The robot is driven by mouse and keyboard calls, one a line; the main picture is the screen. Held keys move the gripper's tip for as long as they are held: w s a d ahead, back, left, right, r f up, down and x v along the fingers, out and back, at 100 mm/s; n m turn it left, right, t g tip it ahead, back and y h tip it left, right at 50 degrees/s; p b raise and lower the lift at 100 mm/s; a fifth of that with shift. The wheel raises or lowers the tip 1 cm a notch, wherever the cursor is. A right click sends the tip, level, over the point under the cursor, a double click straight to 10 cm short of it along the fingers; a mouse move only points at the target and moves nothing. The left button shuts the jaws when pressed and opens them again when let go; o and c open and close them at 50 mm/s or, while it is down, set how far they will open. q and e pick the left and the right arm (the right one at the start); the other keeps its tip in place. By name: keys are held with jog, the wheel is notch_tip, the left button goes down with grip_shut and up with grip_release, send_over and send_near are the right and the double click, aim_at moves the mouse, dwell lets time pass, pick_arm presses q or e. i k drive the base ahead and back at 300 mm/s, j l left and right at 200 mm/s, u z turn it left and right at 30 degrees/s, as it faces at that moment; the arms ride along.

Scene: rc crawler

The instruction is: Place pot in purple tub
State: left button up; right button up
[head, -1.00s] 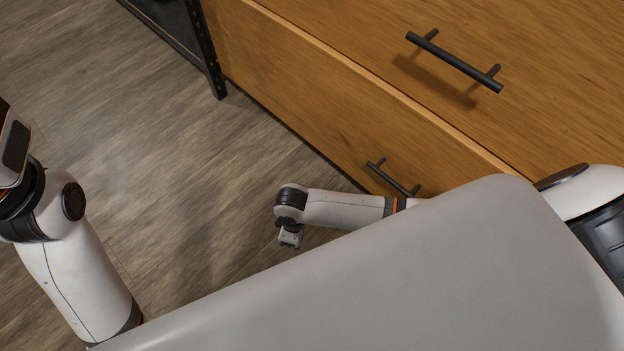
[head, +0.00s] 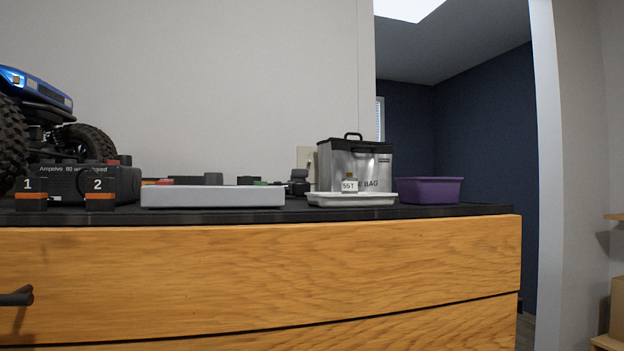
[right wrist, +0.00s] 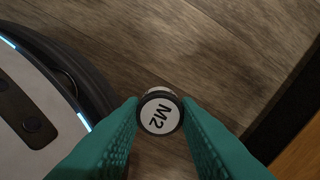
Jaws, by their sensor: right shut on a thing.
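The purple tub (head: 430,190) stands at the right end of the black cabinet top in the head view, seen from the side, so its inside is hidden. My right gripper (right wrist: 160,112), with green fingers, is shut on a small round pot (right wrist: 160,116) marked "M2" on its light top. The pot is held between the fingertips above the wood floor, away from the tub. My left gripper is in neither current view.
A grey-white slab (head: 212,196), numbered blocks and a blue crawler (head: 38,90) are further left. My base shows beside the right gripper.

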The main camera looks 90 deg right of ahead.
aim_at(428, 202)
jog(key=k+l+z, duration=0.2)
jog(key=k, duration=0.2)
jog(key=k+z, duration=0.25)
jog(key=k, duration=0.15)
jog(key=k+l+z, duration=0.2)
jog(key=k+l, duration=0.05)
jog(key=k, duration=0.1)
